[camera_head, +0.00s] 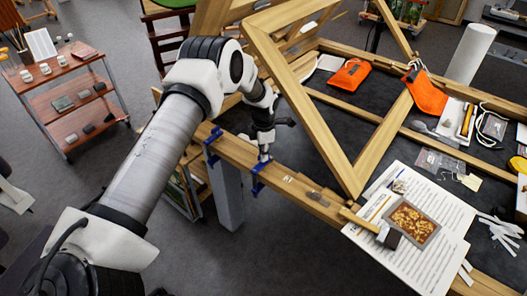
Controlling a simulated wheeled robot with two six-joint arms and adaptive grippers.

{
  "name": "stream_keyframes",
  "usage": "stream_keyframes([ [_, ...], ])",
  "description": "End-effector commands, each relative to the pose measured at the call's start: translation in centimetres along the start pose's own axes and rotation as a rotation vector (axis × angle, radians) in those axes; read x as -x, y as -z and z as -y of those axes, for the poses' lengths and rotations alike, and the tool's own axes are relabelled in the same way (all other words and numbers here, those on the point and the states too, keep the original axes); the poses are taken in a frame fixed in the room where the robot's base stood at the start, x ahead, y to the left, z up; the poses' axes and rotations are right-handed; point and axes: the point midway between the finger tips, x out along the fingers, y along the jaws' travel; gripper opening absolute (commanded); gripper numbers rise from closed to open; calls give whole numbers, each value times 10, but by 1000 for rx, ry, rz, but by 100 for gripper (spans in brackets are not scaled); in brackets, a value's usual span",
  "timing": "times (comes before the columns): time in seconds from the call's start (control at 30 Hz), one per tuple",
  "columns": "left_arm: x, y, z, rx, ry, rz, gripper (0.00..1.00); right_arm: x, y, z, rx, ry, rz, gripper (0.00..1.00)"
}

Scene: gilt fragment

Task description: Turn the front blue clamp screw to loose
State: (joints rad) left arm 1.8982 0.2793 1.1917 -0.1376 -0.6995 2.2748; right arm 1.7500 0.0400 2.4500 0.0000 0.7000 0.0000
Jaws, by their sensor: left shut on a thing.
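Two blue clamps sit on the edge of the wooden rail (232,148). The front blue clamp (257,187) is the one nearer the picture's middle; the other blue clamp (211,146) is to its left. My left arm comes in from the left, and my left gripper (264,155) points down on the top of the front clamp. It is shut on the clamp's screw, which the fingers mostly hide. I cannot tell the screw's angle. My right gripper is not in view.
A wooden frame (315,130) stands slanted on the bench just right of my gripper. Printed sheets (425,265) with a gilt fragment (411,222) and a wooden-handled brush or tool (360,221) lie at the right. Orange pouches (349,76) lie behind. A trolley (72,90) stands far left.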

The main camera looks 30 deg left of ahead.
Motion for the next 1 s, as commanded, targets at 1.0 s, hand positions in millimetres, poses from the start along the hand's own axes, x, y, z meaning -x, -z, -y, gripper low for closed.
stream_keyframes([
  [1.0, -2, 1, 2, 640, 3, -6, 0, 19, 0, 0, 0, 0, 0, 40],
])
